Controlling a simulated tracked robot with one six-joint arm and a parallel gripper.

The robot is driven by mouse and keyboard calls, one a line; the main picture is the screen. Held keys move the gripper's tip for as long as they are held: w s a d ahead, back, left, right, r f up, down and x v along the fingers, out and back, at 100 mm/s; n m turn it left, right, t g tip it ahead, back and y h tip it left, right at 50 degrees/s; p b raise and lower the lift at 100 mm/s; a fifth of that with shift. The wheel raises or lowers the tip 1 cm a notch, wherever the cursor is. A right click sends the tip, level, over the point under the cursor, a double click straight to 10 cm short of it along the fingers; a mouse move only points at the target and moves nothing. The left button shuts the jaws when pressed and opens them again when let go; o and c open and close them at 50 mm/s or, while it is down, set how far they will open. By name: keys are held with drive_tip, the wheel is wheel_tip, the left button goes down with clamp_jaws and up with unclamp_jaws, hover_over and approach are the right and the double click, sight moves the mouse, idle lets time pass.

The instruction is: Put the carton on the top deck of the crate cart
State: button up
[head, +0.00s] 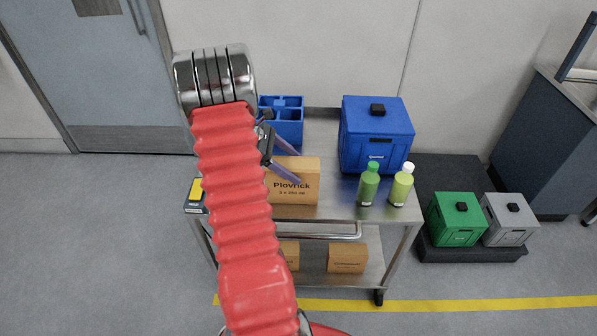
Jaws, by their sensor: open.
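A brown carton (308,194) labelled Plovrick stands upright on the top deck (328,210) of a steel two-deck cart, near its front edge. My gripper (298,169) is open at the carton's upper left. One finger crosses in front of the carton and the other is behind its top edge. I cannot tell whether either finger touches it. My arm hides the carton's left end and the left part of the deck. Two more brown cartons, one (347,258) in clear view and one (291,255) partly hidden, are on the lower deck.
Green (455,219) and grey (509,220) boxes sit on a low black platform (470,254) at right.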

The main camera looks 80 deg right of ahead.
drive_tip(key=v, duration=0.8)
drive_tip(key=shift+w+r, duration=0.15)
drive_tip(key=shift+r, duration=0.05)
drive_tip(key=shift+w+a, duration=0.1)
idle(0.4)
drive_tip(key=w+a+r+t+h, duration=0.1)
drive_tip(key=w+a+r+t, duration=0.1)
drive_tip(key=w+a+r, duration=0.45)
drive_tip(key=w+a+r+m+t, duration=0.1)
drive_tip(key=w+a+t, duration=0.2)
drive_tip(key=a, duration=0.6)
drive_tip(key=w+a+r+t+h, duration=0.15)
drive_tip(key=w+a+r, duration=0.25)
drive_tip(key=a, duration=0.4)
drive_tip(key=s+a+r+t+y, duration=0.1)
drive_tip(key=a+t, duration=0.1)
drive_tip(key=a, duration=0.8)
drive_tip(key=s+a+r+m+t+y, duration=0.1)
drive_tip(key=s+a+t+y, duration=0.1)
drive_tip(key=a, duration=0.7)
drive_tip(key=s+a+r+t+y, duration=0.1)
drive_tip(key=a+t, duration=0.3)
drive_tip(key=a, duration=0.6)
drive_tip(key=shift+s+a+r, duration=0.15)
drive_tip(key=shift+a+r, duration=0.2)
drive_tip(key=shift+r, duration=0.1)
drive_tip(key=shift+d+y, duration=0.1)
drive_tip(key=shift+y, duration=0.15)
